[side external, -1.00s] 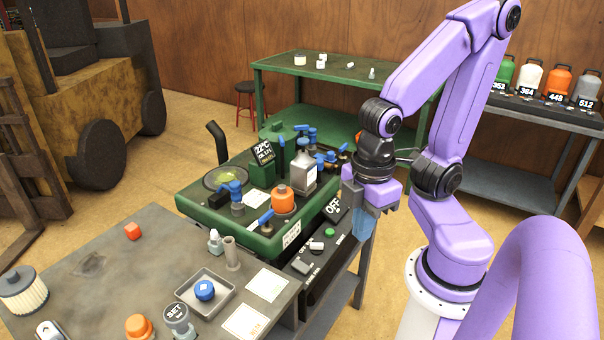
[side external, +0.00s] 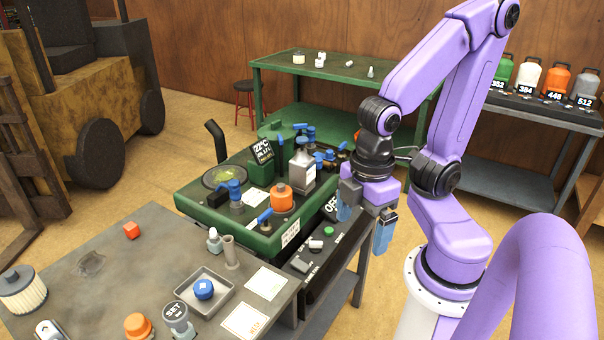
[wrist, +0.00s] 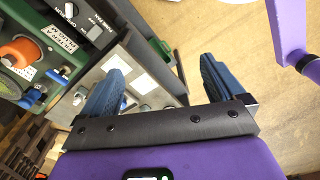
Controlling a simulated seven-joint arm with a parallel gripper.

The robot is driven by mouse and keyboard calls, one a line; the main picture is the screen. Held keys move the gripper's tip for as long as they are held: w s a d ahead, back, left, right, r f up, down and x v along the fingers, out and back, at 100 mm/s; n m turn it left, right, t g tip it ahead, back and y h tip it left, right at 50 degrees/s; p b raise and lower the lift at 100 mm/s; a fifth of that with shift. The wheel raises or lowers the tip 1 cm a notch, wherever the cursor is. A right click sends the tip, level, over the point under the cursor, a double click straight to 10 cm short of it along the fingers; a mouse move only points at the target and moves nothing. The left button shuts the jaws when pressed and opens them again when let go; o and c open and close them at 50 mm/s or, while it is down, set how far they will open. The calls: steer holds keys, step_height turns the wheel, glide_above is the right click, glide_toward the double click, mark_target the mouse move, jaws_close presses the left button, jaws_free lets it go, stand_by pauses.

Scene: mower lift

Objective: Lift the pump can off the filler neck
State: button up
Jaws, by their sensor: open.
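A grey can with a pale label and a narrow top (side external: 302,171), which looks like the pump can, stands upright on the green mower deck (side external: 185,201). I cannot make out a filler neck; the can's base is partly hidden among deck parts. My gripper (side external: 364,224) is open and empty, to the right of the can and clear of the deck, with its blue fingers pointing down. In the wrist view my gripper (wrist: 161,60) shows both fingers spread with nothing between them; the can is not seen there.
An orange cap (side external: 281,199), blue-handled valves (side external: 235,190) and a green display box (side external: 262,172) crowd the deck around the can. A black control panel (side external: 322,245) fronts it. A grey bench (side external: 120,270) with a tray stands at front left.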

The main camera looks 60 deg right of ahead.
steer(key=n+h, duration=0.5)
steer(key=h, duration=0.9)
glide_toward(298, 158)
steer(key=x, duration=0.6)
steer(key=shift+s+d+f, duration=0.15)
steer(key=shift+s+d, duration=0.1)
steer(key=shift+d, duration=0.1)
steer(key=shift+x, duration=2.75)
steer(key=shift+w+a+f, duration=0.1)
steer(key=shift+w+f, duration=0.05)
steer(key=c, duration=1.7)
jaws_close()
